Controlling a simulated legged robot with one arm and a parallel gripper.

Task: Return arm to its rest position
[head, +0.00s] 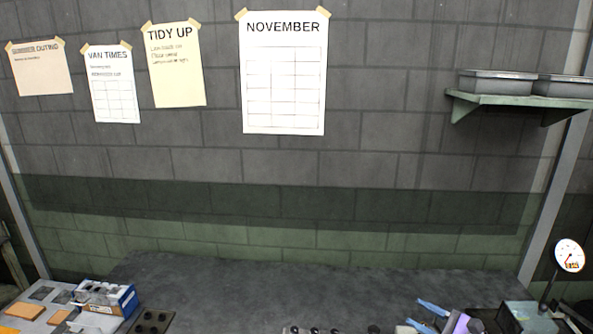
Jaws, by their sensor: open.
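My gripper and arm do not show in the head view, so I cannot see how the arm is posed. A dark grey worktop (270,290) spans the bottom of the head view, against a block wall. A row of small dark round parts shows at the bottom edge, cut off by the frame; I cannot tell what they belong to.
A blue and white box (107,297) and flat orange pieces (25,310) lie at bottom left. Blue-handled tools (433,308) and a dial gauge (570,256) are at right. A shelf (515,100) holds grey trays. The worktop's middle is clear.

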